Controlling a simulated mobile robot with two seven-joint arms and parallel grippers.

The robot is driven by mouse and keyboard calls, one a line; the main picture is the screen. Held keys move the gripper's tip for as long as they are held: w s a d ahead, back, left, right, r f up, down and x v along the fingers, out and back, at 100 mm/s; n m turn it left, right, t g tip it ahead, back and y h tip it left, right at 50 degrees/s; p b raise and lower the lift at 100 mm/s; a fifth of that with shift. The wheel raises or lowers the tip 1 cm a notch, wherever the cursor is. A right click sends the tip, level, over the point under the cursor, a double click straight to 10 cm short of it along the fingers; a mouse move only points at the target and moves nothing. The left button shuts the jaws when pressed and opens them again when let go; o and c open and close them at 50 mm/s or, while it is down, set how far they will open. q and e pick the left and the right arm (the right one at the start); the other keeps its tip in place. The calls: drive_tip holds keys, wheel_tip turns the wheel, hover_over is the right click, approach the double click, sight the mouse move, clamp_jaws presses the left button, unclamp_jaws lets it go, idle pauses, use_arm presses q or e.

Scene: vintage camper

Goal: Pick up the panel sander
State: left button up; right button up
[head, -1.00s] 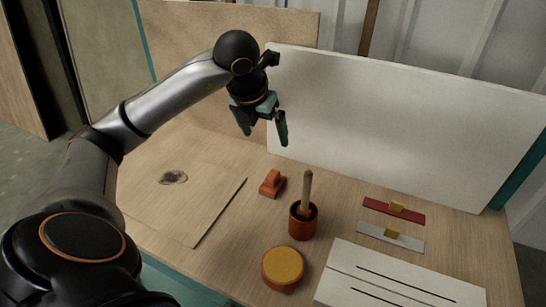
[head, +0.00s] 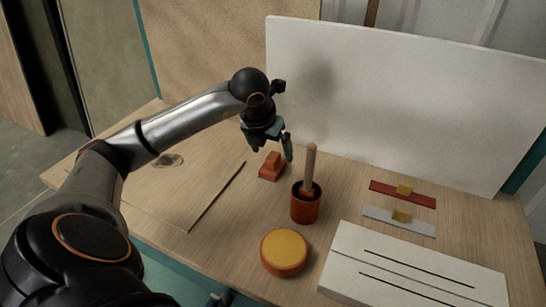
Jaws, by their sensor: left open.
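The panel sander appears to be the small orange-red block with a raised grip (head: 272,167), lying on the wooden table near its middle. My left gripper (head: 271,150) is open, pointing down, with its fingertips just above and behind the block in the head view. One finger overlaps the block's upper right edge in the picture; I cannot tell whether it touches. My right gripper is not in view.
A brown pot with a wooden-handled tool (head: 306,205) stands close to the block's right. A round yellow-topped pad (head: 284,252), a slotted white board (head: 415,272), and red (head: 385,190) and grey (head: 420,228) strips lie nearby. A white panel (head: 400,100) stands behind.

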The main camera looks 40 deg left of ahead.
sight(273, 155)
use_arm(q)
drive_tip(key=x, duration=0.4)
drive_tip(key=shift+f, duration=0.1)
drive_tip(key=c, duration=1.5)
drive_tip(key=shift+r, duration=0.45)
wheel_tip(273, 155, up, 2)
drive_tip(key=shift+r, duration=0.2)
drive_tip(key=s+d+r, duration=0.2)
drive_tip(key=s+r, duration=0.1)
drive_tip(key=s, duration=0.1)
drive_tip(key=s+d+r, duration=0.1)
drive_tip(key=s+r, duration=0.2)
drive_tip(key=s, duration=0.1)
drive_tip(key=s+d+r, duration=0.2)
drive_tip(key=s+r, duration=0.1)
drive_tip(key=s, duration=0.2)
drive_tip(key=shift+d+r, duration=0.35)
drive_tip(key=shift+r, duration=0.05)
drive_tip(key=shift+w, duration=0.1)
